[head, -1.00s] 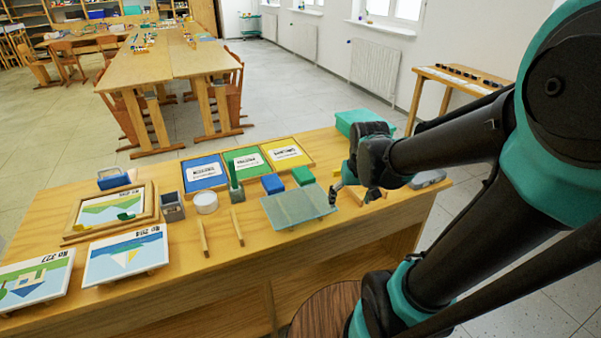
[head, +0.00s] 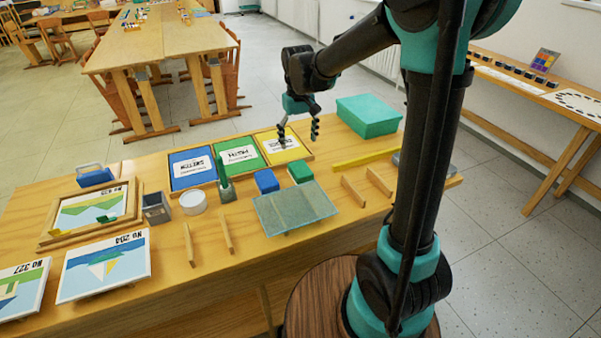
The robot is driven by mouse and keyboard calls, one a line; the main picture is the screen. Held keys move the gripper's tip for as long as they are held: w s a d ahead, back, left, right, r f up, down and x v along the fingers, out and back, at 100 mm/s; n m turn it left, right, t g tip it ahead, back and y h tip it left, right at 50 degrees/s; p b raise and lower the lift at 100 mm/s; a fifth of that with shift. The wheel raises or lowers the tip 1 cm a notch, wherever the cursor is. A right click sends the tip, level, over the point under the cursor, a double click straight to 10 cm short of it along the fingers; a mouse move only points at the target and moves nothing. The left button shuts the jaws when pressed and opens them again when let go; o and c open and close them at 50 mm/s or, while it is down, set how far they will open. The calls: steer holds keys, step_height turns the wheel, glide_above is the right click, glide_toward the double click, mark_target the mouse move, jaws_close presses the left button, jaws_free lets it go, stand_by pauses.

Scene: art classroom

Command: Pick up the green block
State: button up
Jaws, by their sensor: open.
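The green block (head: 300,172) sits on the wooden table, just right of a blue block (head: 266,181) and behind a grey-green glass-like panel (head: 296,207). My gripper (head: 298,134) is open and empty. It hangs in the air, fingers pointing down, above and behind the green block, and shows in front of the yellow-framed card (head: 291,154). It is apart from the block.
The blue, green and yellow cards stand in a row behind the blocks. A teal box (head: 367,116) is at the back right. A yellow strip (head: 371,159) and wooden sticks (head: 353,192) lie to the right. A white round container (head: 193,202) is left.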

mark_target(299, 165)
step_height(299, 165, down, 11)
steer(key=shift+s+r, duration=0.1)
steer(key=shift+s, duration=0.05)
stand_by(0.4)
steer(key=c, duration=1.3)
step_height(299, 165, up, 20)
stand_by(0.3)
